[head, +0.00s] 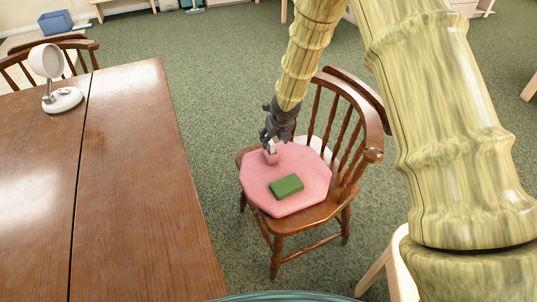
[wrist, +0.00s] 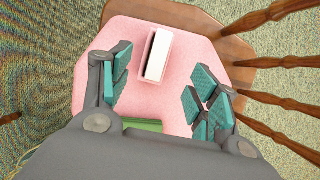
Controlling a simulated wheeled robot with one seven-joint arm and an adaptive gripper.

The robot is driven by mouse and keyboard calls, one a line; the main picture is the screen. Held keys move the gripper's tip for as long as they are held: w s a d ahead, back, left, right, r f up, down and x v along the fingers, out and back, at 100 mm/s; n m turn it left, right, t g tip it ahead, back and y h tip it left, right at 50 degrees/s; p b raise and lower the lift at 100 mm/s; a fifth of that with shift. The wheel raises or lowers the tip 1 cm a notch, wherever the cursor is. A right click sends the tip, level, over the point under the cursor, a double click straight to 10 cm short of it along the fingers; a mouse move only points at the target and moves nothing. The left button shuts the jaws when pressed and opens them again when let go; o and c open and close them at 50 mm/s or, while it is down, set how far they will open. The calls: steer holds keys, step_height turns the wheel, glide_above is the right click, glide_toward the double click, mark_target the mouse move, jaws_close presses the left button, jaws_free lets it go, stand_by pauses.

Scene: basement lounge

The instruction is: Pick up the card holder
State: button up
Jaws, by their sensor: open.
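The card holder, a small pink holder with a white block or stack of cards in it, stands on the pink seat cushion (head: 258,184) of a wooden chair. In the head view the card holder (head: 271,158) is just below my gripper (head: 269,143). In the wrist view the card holder (wrist: 154,80) lies ahead of my open gripper (wrist: 163,90), nearer the left finger pads than the right. The teal finger pads are wide apart with nothing between them. They do not appear to touch the card holder.
A green box (head: 286,187) lies on the cushion's front part; its edge shows below the fingers in the wrist view (wrist: 143,125). The chair's spindled back (head: 345,125) rises at the right. A brown table (head: 135,170) with a white lamp (head: 62,99) stands left.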

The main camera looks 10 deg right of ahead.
mark_target(273, 143)
steer(key=x, duration=0.4)
steer(key=shift+s+d+f+b, duration=0.1)
steer(key=shift+d+f+b, duration=0.15)
steer(key=shift+b, duration=0.1)
steer(key=shift+s+a+b+x, duration=0.1)
steer(key=shift+a+b+x, duration=0.1)
steer(key=shift+x, duration=0.7)
steer(key=shift+s+a+b+x, duration=0.1)
steer(key=shift+b+x, duration=0.15)
steer(key=shift+x, duration=0.6)
steer(key=shift+s+a+b+x, duration=0.1)
steer(key=shift+b+x, duration=0.1)
steer(key=shift+x, duration=0.7)
steer(key=c, duration=1.1)
